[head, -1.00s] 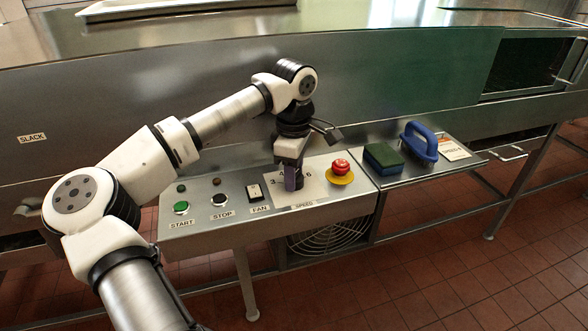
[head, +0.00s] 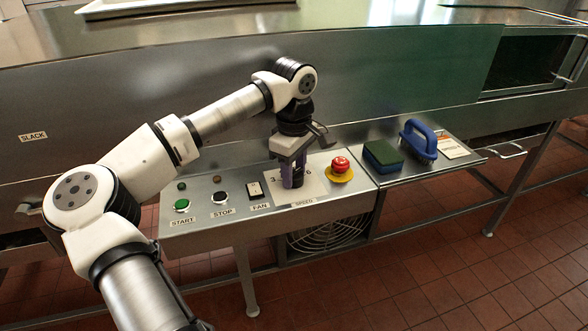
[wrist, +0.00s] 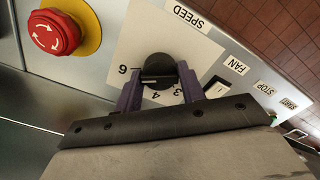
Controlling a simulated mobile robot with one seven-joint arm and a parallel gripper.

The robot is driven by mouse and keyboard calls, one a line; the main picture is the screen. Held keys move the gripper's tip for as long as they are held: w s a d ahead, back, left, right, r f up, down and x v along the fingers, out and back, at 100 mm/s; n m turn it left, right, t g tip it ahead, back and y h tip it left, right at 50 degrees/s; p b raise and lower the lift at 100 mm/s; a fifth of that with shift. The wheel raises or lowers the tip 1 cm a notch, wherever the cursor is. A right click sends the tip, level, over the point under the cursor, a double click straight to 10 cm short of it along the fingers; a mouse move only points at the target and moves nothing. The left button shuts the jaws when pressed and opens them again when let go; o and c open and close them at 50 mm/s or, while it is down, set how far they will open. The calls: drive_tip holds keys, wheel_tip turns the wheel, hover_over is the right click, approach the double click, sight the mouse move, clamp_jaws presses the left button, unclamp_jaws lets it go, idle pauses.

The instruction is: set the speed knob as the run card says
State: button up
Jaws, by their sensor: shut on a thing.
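The speed knob (wrist: 159,70) is black and round, on a pale dial plate (wrist: 125,45) with the label SPEED. Numbers 6, 4 and 3 show around it in the wrist view. A pale line crosses the knob's face, but I cannot tell surely which number it points to. My gripper (wrist: 160,82) is shut on the knob, one purple finger on each side. In the head view my gripper (head: 292,178) points down over the dial and hides most of the knob. A card with an orange band (head: 453,147) lies on the right shelf; its writing is too small to read.
A red emergency button on a yellow base (head: 341,168) stands close right of the dial. The START (head: 181,205) and STOP (head: 220,198) buttons and FAN switch (head: 255,189) are to the left. A green-topped blue pad (head: 383,157) and blue-handled tool (head: 419,142) sit on the shelf.

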sight(294, 171)
drive_tip(key=o, duration=0.9)
wheel_tip(294, 171, up, 14)
drive_tip(key=shift+f+p, duration=0.1)
drive_tip(key=shift+p, duration=0.25)
